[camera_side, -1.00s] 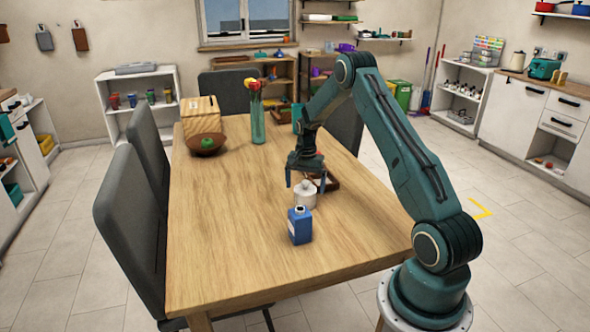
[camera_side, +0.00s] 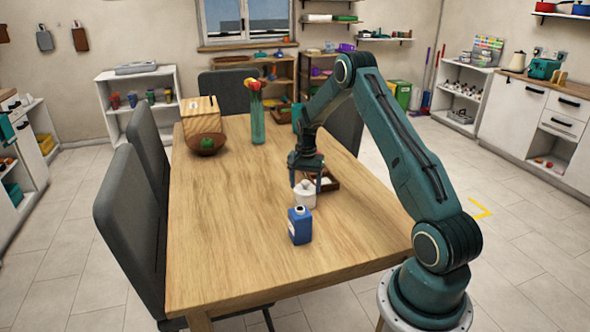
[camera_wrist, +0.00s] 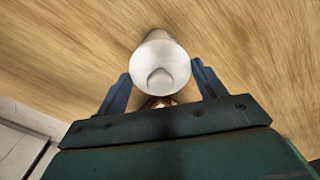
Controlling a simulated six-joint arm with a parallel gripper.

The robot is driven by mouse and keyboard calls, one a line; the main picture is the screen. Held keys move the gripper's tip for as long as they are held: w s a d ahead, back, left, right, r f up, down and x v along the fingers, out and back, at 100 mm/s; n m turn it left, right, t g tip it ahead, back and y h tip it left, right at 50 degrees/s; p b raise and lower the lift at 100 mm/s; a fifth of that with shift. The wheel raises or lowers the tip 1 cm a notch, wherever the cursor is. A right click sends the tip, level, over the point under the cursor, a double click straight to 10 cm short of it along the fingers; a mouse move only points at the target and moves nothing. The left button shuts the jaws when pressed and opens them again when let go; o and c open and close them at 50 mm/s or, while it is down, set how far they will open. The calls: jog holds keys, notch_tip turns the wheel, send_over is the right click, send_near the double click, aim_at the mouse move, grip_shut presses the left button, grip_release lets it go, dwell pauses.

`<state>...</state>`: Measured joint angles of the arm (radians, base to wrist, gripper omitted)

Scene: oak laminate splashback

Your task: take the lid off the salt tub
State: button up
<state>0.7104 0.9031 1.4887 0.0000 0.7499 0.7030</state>
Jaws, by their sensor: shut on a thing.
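My gripper (camera_side: 305,188) points down over the tub, with one finger on each side of the lid. In the wrist view my gripper (camera_wrist: 163,84) is shut on the lid. The exact contact of the fingertips is hard to make out.
The table's left and front are clear.

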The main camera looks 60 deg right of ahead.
aim_at(305, 182)
notch_tip(305, 182, up, 20)
dwell(0.7)
jog(key=shift+w+a, duration=0.1)
dwell(0.4)
jog(key=w+a+f, duration=0.3)
jog(key=a, duration=0.3)
jog(key=w+a+f, duration=0.2)
jog(key=w+a, duration=0.2)
jog(key=a, duration=0.3)
jog(key=f, duration=1.6)
jog(key=shift+d, duration=0.2)
jog(key=shift+f, duration=2.1)
jog(key=o, duration=0.9)
jog(key=shift+f, duration=0.1)
jog(key=shift+o, duration=0.2)
